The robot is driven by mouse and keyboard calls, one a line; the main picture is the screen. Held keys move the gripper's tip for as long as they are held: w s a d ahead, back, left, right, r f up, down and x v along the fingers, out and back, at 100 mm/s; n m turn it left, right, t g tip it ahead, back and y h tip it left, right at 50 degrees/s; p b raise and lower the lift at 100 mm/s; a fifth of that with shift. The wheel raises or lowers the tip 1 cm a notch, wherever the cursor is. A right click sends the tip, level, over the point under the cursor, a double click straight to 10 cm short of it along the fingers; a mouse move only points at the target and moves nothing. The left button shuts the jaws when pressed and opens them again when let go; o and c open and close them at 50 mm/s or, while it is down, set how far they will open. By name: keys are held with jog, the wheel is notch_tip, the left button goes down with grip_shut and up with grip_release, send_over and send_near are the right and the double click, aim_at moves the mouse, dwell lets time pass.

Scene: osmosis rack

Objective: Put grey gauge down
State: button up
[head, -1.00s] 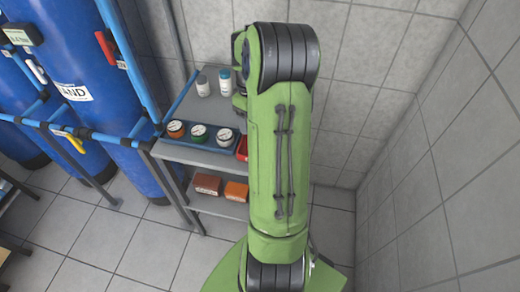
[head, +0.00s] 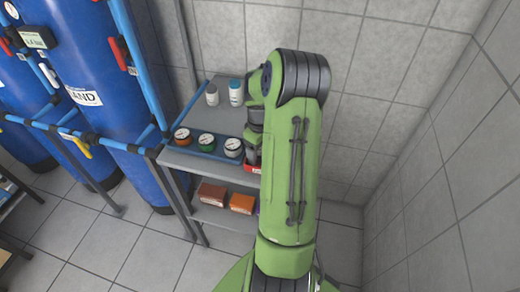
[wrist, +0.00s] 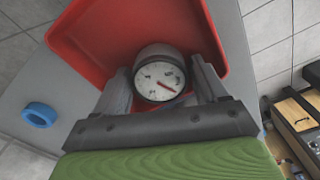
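The grey gauge (wrist: 160,80), with a round white dial and a red needle, sits between the two fingers of my gripper (wrist: 162,84) in the wrist view. The fingers flank its body closely and appear shut on it. Behind it is the red tray (wrist: 88,38), and the gauge shows against the tray's inside. I cannot tell whether the gauge touches the tray floor. In the head view, the red tray (head: 251,168) shows only in part beside my green arm, which hides the gauge. My gripper is mostly hidden there too.
On the grey shelf, a blue tray (head: 215,157) holds an orange gauge (head: 182,137), a green gauge (head: 206,141) and a pale gauge (head: 233,147). Two bottles (head: 235,92) stand behind. Boxes (head: 212,193) lie on the lower shelf. A blue ring (wrist: 39,115) lies left of the red tray.

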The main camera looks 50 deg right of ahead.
notch_tip(320, 180, up, 12)
jog(key=p, duration=0.3)
jog(key=w+a+r+h, duration=0.1)
jog(key=a+r, duration=0.5)
jog(key=a, duration=0.1)
jog(key=s+a+r+t+h, duration=0.15)
jog(key=a+r, duration=0.35)
jog(key=a, duration=0.7)
jog(key=s+a+t+y, duration=0.2)
jog(key=s+a+t, duration=0.2)
jog(key=s+a, duration=0.6)
jog(key=shift+s+a, duration=0.3)
jog(key=shift+s, duration=0.3)
jog(key=shift+r+y, duration=0.2)
jog(key=shift+y, duration=0.05)
